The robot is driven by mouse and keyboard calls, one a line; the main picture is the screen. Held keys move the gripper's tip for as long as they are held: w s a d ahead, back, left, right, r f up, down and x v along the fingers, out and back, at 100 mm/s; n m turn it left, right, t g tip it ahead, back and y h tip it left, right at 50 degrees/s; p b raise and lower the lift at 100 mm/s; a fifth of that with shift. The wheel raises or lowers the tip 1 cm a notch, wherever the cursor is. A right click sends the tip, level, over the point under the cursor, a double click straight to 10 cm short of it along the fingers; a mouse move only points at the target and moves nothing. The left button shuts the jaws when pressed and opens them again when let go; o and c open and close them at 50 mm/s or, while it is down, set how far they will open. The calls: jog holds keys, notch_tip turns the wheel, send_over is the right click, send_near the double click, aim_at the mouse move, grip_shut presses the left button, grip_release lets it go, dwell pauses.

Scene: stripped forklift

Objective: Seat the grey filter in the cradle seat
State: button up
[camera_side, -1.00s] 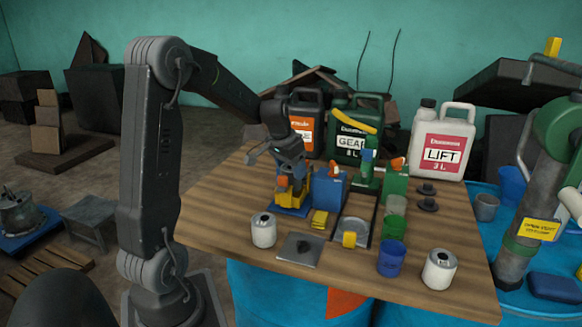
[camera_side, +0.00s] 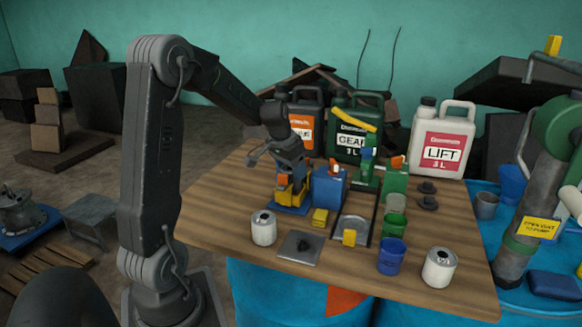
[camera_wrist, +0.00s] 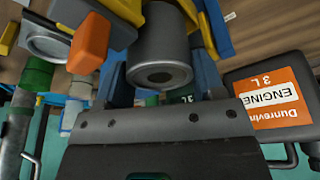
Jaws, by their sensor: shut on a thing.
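In the side view my gripper (camera_side: 290,178) is low over the yellow and blue cradle (camera_side: 292,207) at the left of the table. In the wrist view the grey filter (camera_wrist: 160,52) is a dark grey cylinder with a round hole in its end, held in my gripper. Yellow and blue parts stand close on both sides of it, and an orange block (camera_wrist: 90,42) is to its left. In the side view the filter is mostly hidden by my gripper and the cradle, so I cannot tell whether it touches the seat.
A blue box (camera_side: 329,188) stands close right of the cradle. White cans stand at front left (camera_side: 263,228) and front right (camera_side: 439,268). A grey plate (camera_side: 300,247) lies in front. Large jugs (camera_side: 362,128) line the back, and a blue cup (camera_side: 391,256) stands right of centre.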

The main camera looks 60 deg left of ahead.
jog(key=shift+f, duration=1.15)
dwell(0.7)
jog(key=o, duration=1.2)
jog(key=shift+a, duration=0.1)
jog(key=shift+c, duration=0.8)
jog(key=shift+o, duration=0.3)
jog(key=shift+o, duration=0.2)
jog(key=shift+a+r, duration=0.1)
jog(key=shift+r, duration=1.15)
jog(key=shift+o, duration=1.2)
jog(key=shift+r, duration=0.25)
jog(key=shift+d+r, duration=0.2)
jog(key=shift+r, duration=2.3)
